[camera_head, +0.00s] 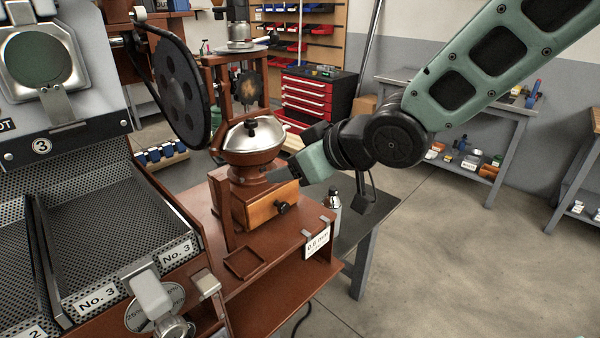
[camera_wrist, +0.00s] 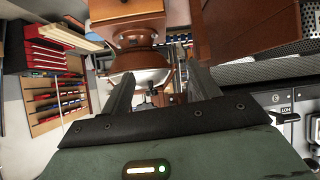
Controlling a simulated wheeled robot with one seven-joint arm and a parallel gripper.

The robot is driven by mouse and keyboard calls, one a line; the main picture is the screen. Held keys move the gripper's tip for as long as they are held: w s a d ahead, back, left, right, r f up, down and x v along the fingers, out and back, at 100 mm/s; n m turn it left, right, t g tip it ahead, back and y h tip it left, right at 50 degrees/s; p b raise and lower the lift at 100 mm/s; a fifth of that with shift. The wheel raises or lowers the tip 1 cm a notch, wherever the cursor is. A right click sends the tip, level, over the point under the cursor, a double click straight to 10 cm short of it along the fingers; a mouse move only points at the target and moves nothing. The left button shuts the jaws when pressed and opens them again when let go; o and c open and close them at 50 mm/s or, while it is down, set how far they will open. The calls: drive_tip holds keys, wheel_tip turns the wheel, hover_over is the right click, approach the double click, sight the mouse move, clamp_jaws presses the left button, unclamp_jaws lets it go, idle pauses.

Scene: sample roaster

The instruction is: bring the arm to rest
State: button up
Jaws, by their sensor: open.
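My arm reaches in from the upper right of the head view. My gripper (camera_head: 278,174) is at the right side of the coffee grinder (camera_head: 252,150), near its metal hopper and above its wooden drawer (camera_head: 272,205). In the wrist view my gripper (camera_wrist: 160,82) shows two fingers spread apart with nothing held between them. The grinder (camera_wrist: 138,60) appears upside down beyond and between the fingers. Whether a finger touches the grinder I cannot tell. The drawer looks shut.
The grinder stands on a reddish-brown stand (camera_head: 285,250) beside the roaster's perforated trays (camera_head: 120,225). A dark bench (camera_head: 365,225) with a small bottle (camera_head: 333,200) is under my arm. A red tool chest (camera_head: 310,95) stands behind. Floor at the right is clear.

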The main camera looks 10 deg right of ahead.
drive_tip(key=shift+d+f, duration=0.1)
drive_tip(key=shift+f, duration=0.05)
drive_tip(key=s+d+f+g+h, duration=0.2)
drive_tip(key=s+g, duration=0.1)
drive_tip(key=s, duration=0.5)
drive_tip(key=s+d+f+g+h, duration=0.1)
drive_tip(key=s+f+g+h, duration=0.1)
drive_tip(key=s, duration=0.6)
drive_tip(key=s+d+f+g+h, duration=0.2)
drive_tip(key=s+g, duration=0.1)
drive_tip(key=s, duration=0.5)
drive_tip(key=shift+d+f+m+g, duration=0.3)
drive_tip(key=shift+f+m+g, duration=0.05)
drive_tip(key=shift+m+g, duration=0.05)
